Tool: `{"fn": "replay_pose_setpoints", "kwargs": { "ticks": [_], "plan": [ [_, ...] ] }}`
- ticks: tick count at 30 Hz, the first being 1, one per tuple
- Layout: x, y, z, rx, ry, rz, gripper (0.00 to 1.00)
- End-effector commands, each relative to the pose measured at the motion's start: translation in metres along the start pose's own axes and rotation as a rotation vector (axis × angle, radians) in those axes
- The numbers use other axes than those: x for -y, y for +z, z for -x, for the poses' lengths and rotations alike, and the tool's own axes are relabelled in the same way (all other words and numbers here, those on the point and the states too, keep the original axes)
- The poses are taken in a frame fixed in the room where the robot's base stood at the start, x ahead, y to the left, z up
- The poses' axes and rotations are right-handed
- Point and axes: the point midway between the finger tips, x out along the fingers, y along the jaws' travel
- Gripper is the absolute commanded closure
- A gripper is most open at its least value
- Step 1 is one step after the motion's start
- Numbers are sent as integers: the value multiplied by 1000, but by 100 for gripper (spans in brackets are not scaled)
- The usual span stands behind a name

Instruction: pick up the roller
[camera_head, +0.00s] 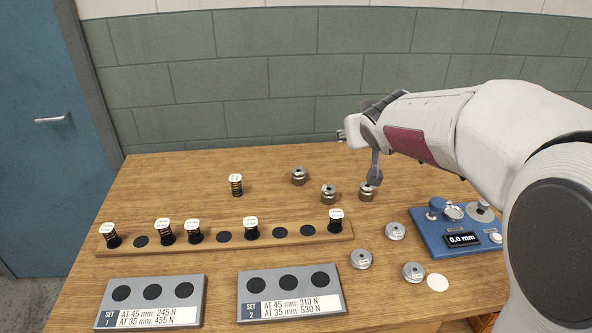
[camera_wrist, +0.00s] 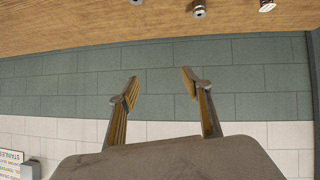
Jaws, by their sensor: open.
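Several small silver metal pieces stand on the wooden table, and I cannot tell for sure which is the roller. Three taller, stepped ones are at the back: one left (camera_head: 299,176), one middle (camera_head: 328,194) and one right (camera_head: 367,191). My gripper (camera_head: 358,158) is above the back of the table, near the right piece; one finger overlaps its top in the head view. In the wrist view my gripper (camera_wrist: 160,84) is open, with nothing between its fingers, facing the wall.
Three flat metal discs (camera_head: 395,230) lie at front right, beside a white round spot (camera_head: 437,282). A blue gauge (camera_head: 460,232) reads 0.0 mm. A wooden rack (camera_head: 195,240) holds several springs; one spring (camera_head: 236,185) stands behind it. Two grey set trays (camera_head: 150,302) look empty.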

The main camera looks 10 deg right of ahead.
Motion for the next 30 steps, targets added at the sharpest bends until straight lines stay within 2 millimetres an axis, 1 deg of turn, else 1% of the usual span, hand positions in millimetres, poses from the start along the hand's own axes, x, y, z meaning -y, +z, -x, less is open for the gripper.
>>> {"fn": "replay_pose_setpoints", "kwargs": {
  "ticks": [1,6,12,16,24,30],
  "plan": [
    [2,-3,-12,-9,-7,4,51],
    [11,-17,-49,-55,-39,20,51],
    [24,-27,-91,-104,-86,36,51],
    [35,-30,-118,-132,-123,45,51],
    [61,-27,-172,-181,-214,63,51],
    [84,-16,-209,-208,-294,72,51]
  ]
}}
